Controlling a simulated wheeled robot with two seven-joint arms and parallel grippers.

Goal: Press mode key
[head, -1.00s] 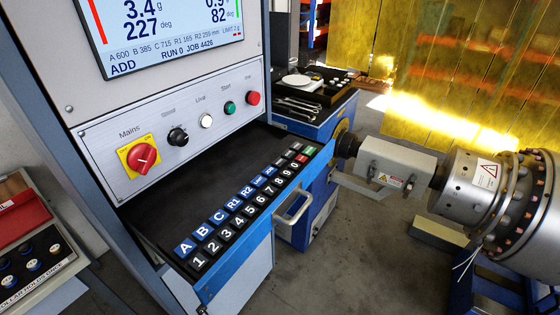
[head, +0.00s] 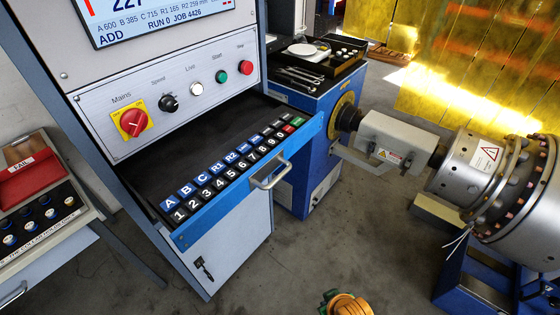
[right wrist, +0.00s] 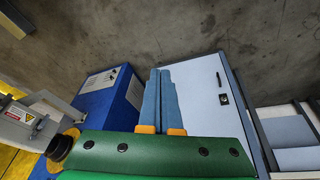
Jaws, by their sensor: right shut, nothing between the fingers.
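The key rows (head: 228,176) lie on a pulled-out drawer (head: 215,222) below the console panel. Blue keys read A, B, C, R1, R2, with smaller labels further right that I cannot read. Black number keys run in front, with a green and a red key at the far right end. No key is clearly marked as mode. The screen (head: 160,18) shows ADD, RUN 0, JOB 4426. My right gripper (head: 346,304) shows at the bottom edge, low in front of the console and apart from the keys. In the right wrist view its blue fingers (right wrist: 162,76) are together and empty.
The drawer handle (head: 270,170) sticks out in front. A blue cabinet (head: 310,130) and the rotor (head: 500,185) stand to the right. A collar box (head: 40,205) is at left. Floor between is clear.

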